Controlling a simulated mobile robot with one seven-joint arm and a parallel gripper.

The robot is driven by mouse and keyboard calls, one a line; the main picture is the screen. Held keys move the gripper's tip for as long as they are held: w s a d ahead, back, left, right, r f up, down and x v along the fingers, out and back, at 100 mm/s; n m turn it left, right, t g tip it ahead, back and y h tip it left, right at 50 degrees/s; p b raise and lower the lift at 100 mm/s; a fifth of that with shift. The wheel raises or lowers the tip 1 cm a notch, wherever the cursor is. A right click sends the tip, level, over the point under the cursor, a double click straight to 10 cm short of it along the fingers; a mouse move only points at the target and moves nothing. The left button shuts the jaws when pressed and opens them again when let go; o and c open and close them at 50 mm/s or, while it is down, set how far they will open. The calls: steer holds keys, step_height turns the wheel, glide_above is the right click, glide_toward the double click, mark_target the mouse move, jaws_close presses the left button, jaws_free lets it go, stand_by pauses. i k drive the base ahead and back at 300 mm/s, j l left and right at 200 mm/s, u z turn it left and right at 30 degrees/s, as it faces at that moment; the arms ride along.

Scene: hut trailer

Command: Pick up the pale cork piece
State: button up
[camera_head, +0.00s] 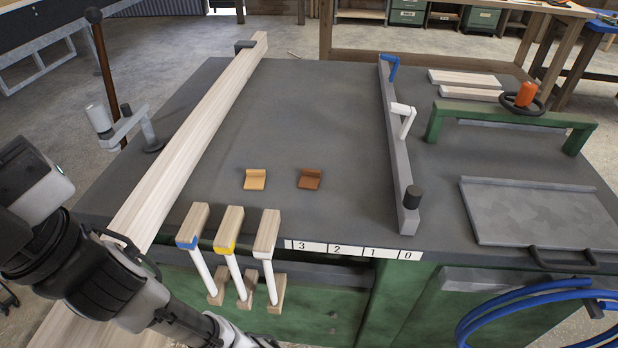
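A pale tan piece (255,180), which looks like the pale cork piece, lies on the dark grey bench top (290,110) left of centre. It has a raised strip along its far edge. A similar reddish-brown piece (311,180) lies to its right, with a clear gap between them. My arm crosses the lower left corner, below and left of the pale piece. I cannot make out the fingers of my gripper; the arm runs out at the bottom edge.
A long wooden beam (195,125) bounds the left. Three wooden-headed clamps (228,230) stand at the front edge, close to the pieces. A grey bar (395,150) with blue and white handles, a metal tray (540,210) and a green frame (510,112) occupy the right. The bench middle is free.

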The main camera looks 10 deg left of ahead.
mark_target(255, 179)
steer(key=i+l+u, duration=0.1)
steer(key=l+u, duration=0.3)
steer(key=i+l+u, duration=0.1)
steer(key=l+u, duration=0.5)
steer(key=u, duration=0.15)
steer(key=l+u, duration=0.35)
